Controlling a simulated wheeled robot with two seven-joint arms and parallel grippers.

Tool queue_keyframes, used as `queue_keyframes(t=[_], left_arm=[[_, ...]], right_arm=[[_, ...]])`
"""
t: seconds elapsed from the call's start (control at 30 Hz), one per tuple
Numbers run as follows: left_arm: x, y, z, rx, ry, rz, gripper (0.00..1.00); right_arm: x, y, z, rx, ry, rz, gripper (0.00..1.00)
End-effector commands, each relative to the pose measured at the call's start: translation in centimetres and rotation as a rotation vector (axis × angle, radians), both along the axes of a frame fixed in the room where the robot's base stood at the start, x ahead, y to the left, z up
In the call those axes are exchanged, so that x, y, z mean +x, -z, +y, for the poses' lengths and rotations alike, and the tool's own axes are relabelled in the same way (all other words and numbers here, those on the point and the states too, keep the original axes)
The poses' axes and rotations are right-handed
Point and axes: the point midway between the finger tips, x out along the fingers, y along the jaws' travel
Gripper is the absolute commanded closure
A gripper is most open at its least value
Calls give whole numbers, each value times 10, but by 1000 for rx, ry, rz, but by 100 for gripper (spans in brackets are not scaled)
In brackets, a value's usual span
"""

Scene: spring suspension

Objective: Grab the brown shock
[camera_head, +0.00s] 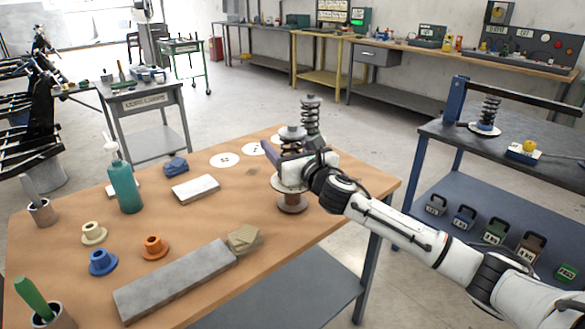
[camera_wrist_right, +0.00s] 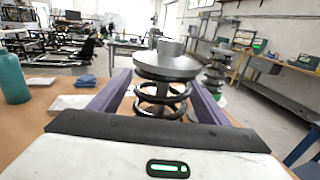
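The brown shock (camera_head: 292,203) stands upright near the right edge of the wooden table in the head view. It has a brown foot, a pale disc and a dark spring under a grey top cap. My right gripper (camera_head: 284,155) is at its upper part. In the right wrist view, the two purple fingers (camera_wrist_right: 160,92) are on either side of the shock's spring (camera_wrist_right: 160,97), below its grey cap (camera_wrist_right: 167,65). The fingers look spread; contact with the spring is not clear. My left gripper is not in view.
A second shock (camera_head: 311,112) stands close behind, also in the right wrist view (camera_wrist_right: 216,70). Another shock (camera_head: 488,115) stands on the right bench.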

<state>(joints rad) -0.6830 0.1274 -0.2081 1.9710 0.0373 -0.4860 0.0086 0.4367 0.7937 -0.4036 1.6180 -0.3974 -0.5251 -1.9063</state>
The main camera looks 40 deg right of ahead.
Motion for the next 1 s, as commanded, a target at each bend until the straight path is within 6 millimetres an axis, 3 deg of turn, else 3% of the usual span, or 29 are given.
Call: queue_keyframes(t=[0.07, 0.4, 0.77, 1.0], left_arm=[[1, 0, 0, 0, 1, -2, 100], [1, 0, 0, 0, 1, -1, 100], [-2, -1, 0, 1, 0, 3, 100], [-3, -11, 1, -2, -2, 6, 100]], right_arm=[[0, 0, 0, 0, 0, 0, 42], [0, 0, 0, -1, 1, 0, 99], [0, -11, -1, -3, 1, -11, 100], [0, -51, -1, -6, 0, -14, 100]])
